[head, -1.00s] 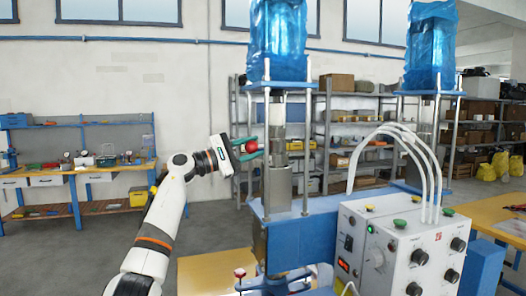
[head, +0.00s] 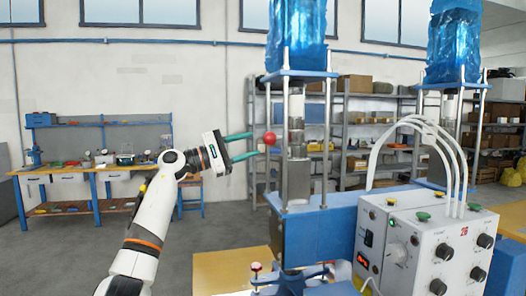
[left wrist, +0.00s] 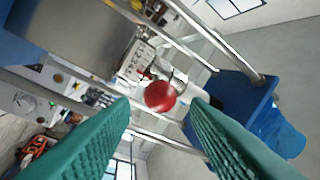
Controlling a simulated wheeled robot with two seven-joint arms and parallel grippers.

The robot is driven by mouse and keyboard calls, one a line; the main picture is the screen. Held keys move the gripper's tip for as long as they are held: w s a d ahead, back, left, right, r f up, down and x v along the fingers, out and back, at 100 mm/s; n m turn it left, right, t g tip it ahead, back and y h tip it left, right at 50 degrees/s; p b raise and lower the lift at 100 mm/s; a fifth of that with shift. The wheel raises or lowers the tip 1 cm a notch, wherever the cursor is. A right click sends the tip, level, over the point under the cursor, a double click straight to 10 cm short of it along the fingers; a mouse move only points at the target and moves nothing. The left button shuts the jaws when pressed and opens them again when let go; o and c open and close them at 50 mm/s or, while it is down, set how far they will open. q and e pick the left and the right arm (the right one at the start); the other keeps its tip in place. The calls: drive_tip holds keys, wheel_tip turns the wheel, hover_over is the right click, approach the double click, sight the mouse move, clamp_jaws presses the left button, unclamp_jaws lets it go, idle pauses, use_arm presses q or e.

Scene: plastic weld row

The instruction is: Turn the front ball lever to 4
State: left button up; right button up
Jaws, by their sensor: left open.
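The ball lever's red ball (head: 270,138) sits beside the front column of the weld machine (head: 318,228). In the left wrist view the red ball (left wrist: 160,96) shows in the gap between the green fingers, with a dark rod beside it. My left gripper (head: 252,146) is open and empty, its fingertips just left of the ball and pointing at it. The fingertips look apart from the ball, though the depth is hard to judge. My right gripper is out of view.
A control box (head: 425,245) with knobs and white hoses stands at the right. A small red knob (head: 256,267) is low in front. A blue cover (head: 297,35) tops the column. A workbench (head: 95,165) stands at the back left, with open floor before it.

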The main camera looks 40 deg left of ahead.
use_arm(q)
drive_tip(key=b+v, duration=0.1)
drive_tip(key=v, duration=0.4)
drive_tip(key=shift+s+b, duration=0.1)
drive_tip(key=shift+b, duration=0.25)
drive_tip(key=shift+f, duration=0.1)
